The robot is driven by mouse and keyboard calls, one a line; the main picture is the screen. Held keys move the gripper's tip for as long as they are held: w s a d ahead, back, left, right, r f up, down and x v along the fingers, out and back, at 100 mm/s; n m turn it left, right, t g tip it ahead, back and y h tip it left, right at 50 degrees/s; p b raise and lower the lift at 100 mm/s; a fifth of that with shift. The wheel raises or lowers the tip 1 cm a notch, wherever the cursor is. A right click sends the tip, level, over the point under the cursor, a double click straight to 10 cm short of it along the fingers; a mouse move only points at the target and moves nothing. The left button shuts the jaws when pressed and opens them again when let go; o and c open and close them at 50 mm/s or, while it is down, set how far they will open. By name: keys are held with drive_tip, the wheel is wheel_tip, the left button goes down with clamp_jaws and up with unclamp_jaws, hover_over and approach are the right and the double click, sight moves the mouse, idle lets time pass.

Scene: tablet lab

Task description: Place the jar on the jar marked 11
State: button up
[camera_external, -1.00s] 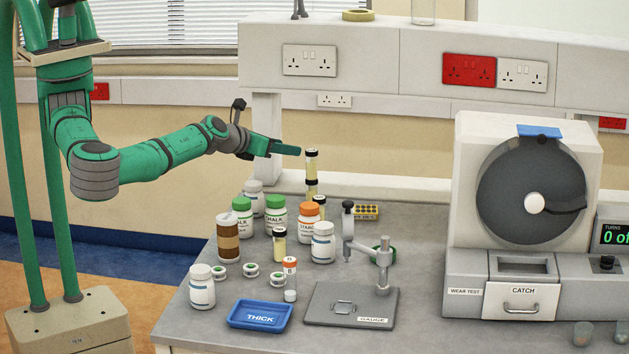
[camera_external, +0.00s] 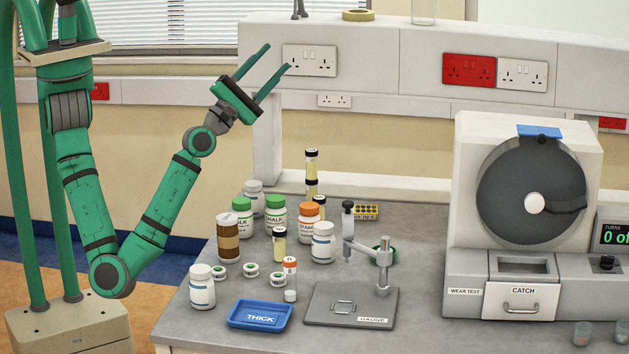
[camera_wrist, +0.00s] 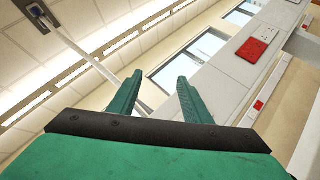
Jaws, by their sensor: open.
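A small jar with a dark lid and pale yellow contents (camera_external: 311,163) stands upright on top of another similar jar (camera_external: 311,188) at the back of the bench, left of centre. No number 11 can be read on either.
White bottles with green and orange lids (camera_external: 275,216) crowd left and front of the stack. A gauge stand (camera_external: 383,270), a blue THICK tray (camera_external: 240,313) and a wear-test machine (camera_external: 475,268) occupy the bench. The wall ledge (camera_external: 350,60) is behind my gripper.

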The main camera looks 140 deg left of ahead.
drive_tip(key=w+d+f+m+t+h, duration=0.7)
drive_tip(key=d+m+t, duration=0.3)
drive_tip(key=m, duration=0.4)
drive_tip(key=w+d+f+m+t+h, duration=0.7)
drive_tip(key=d+m+t, duration=0.1)
drive_tip(key=m+t, duration=0.55)
drive_tip(key=s+d+f+m+g+h, duration=0.1)
drive_tip(key=s+d+f+m+h, duration=0.2)
drive_tip(key=d+f, duration=0.4)
drive_tip(key=s+d+f+m+g+h, duration=0.2)
drive_tip(key=d+f+m+h, duration=0.2)
drive_tip(key=f, duration=0.4)
drive_tip(key=s+d+f+m+g+h, duration=0.1)
drive_tip(key=s+d+f+m+h, duration=0.2)
drive_tip(key=d+f, duration=0.4)
drive_tip(key=s+d+f+m+g+h, duration=0.1)
drive_tip(key=s+d+f+g, duration=0.1)
drive_tip(key=s+d+f, duration=0.2)
drive_tip(key=s+d+f+m+g, duration=0.1)
drive_tip(key=s+d+f, duration=0.4)
drive_tip(key=s, duration=0.5)
drive_tip(key=shift+s+f+g+h, duration=0.3)
drive_tip(key=shift+f+g+h, duration=0.1)
drive_tip(key=shift+f+g, duration=0.15)
drive_tip(key=shift+d, duration=0.1)
